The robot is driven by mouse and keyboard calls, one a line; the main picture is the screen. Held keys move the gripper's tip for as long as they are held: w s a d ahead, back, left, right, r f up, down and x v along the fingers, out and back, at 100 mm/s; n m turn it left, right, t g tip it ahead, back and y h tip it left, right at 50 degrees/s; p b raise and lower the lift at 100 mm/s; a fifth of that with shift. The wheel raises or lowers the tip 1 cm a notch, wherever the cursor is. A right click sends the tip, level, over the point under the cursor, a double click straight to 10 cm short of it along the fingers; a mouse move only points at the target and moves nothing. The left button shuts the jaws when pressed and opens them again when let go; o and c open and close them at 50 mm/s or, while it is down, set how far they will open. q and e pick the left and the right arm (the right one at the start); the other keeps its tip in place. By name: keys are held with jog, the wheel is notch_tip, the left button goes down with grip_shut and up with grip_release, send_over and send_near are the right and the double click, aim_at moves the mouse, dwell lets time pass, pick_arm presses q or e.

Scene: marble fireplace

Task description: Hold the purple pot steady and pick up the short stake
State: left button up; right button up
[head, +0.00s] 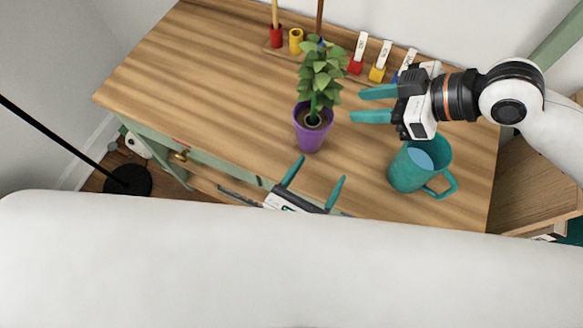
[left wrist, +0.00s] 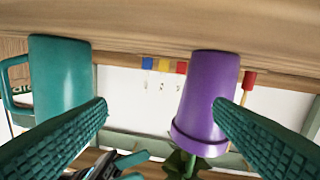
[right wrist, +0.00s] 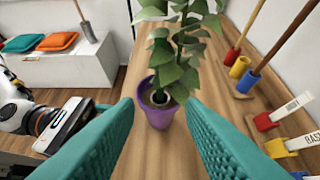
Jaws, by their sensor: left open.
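The purple pot (head: 312,137) stands upright on the wooden top, a leafy plant (head: 322,75) in it. It also shows in the left wrist view (left wrist: 207,95) and the right wrist view (right wrist: 160,117). My left gripper (head: 321,168) is open at the front edge, just in front of the pot and apart from it. My right gripper (head: 357,105) is open and empty, right of the pot, its fingers pointing at it. Behind, a pale stake (right wrist: 249,22) stands in a red holder and a brown stake (right wrist: 285,36) in a blue holder. Their tops are cut off, so I cannot tell which is short.
A yellow holder (head: 295,41) between the stakes looks empty. Red, yellow and blue blocks with white labels (head: 361,45) stand along the back. A teal mug (head: 420,165) stands at the right front. The left part of the wooden top (head: 200,70) is clear.

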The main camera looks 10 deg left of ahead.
aim_at(315, 125)
pick_arm(q)
jog(key=a, duration=0.1)
jog(key=a+y, duration=0.1)
jog(key=a, duration=0.1)
jog(key=w+a+y, duration=0.1)
jog(key=shift+a+f+t, duration=0.35)
jog(key=shift+a+t, duration=0.05)
jog(key=shift+w, duration=0.4)
jog(key=x, duration=1.1)
jog(key=shift+d, duration=0.1)
jog(key=shift+f, duration=0.1)
jog(key=shift+c, duration=0.3)
